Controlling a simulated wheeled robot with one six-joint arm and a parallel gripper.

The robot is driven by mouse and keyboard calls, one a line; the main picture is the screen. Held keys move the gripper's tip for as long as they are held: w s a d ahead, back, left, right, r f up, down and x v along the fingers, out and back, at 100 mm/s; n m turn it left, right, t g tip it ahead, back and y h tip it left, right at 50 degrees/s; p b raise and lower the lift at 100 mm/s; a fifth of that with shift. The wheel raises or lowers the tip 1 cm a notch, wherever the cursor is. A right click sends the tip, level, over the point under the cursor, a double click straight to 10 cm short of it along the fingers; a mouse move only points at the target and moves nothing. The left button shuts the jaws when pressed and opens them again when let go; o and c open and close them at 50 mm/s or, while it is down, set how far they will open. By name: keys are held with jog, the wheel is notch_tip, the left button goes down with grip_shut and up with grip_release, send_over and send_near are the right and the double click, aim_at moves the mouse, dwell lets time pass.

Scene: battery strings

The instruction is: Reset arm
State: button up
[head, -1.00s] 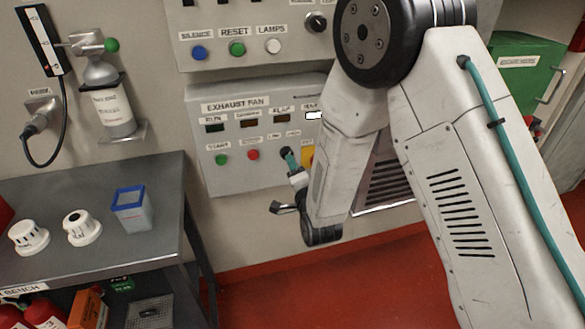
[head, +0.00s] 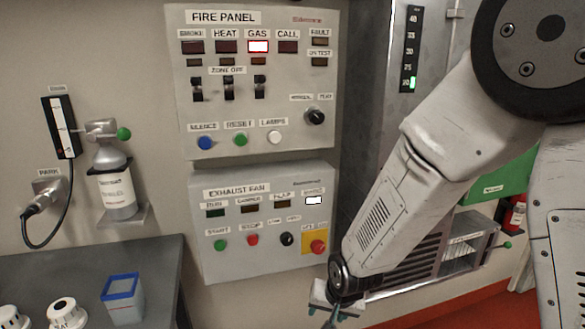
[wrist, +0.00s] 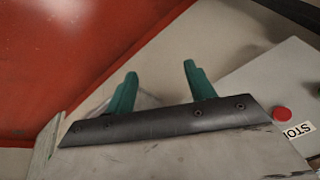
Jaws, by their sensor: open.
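My gripper (wrist: 158,85) is open and empty in the wrist view, its two teal fingers apart with nothing between them. In the head view my gripper (head: 335,312) hangs at the lower middle, below the exhaust fan panel (head: 230,270) and apart from it. My arm reaches down to it from the upper right. The exhaust fan panel also shows at the right of the wrist view (wrist: 262,88), with its red stop button (wrist: 282,114).
The fire panel (head: 262,175) is above, with its gas lamp (head: 259,46) lit. A grey bench (head: 150,262) with a blue-rimmed cup (head: 122,297) stands at lower left. A gas bottle (head: 117,190) hangs on the wall. The red floor (wrist: 70,50) is clear in the wrist view.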

jog(key=s+d+r+n+g+h, duration=0.1)
jog(key=s+d+r, duration=0.8)
jog(key=s+r, duration=0.3)
jog(key=s+d+r+g, duration=0.1)
jog(key=s+d+r, duration=0.8)
jog(key=s+r, duration=0.3)
jog(key=shift+s+d+r+n+h, duration=0.2)
jog(key=shift+r+n+h, duration=0.2)
jog(key=shift+r, duration=0.15)
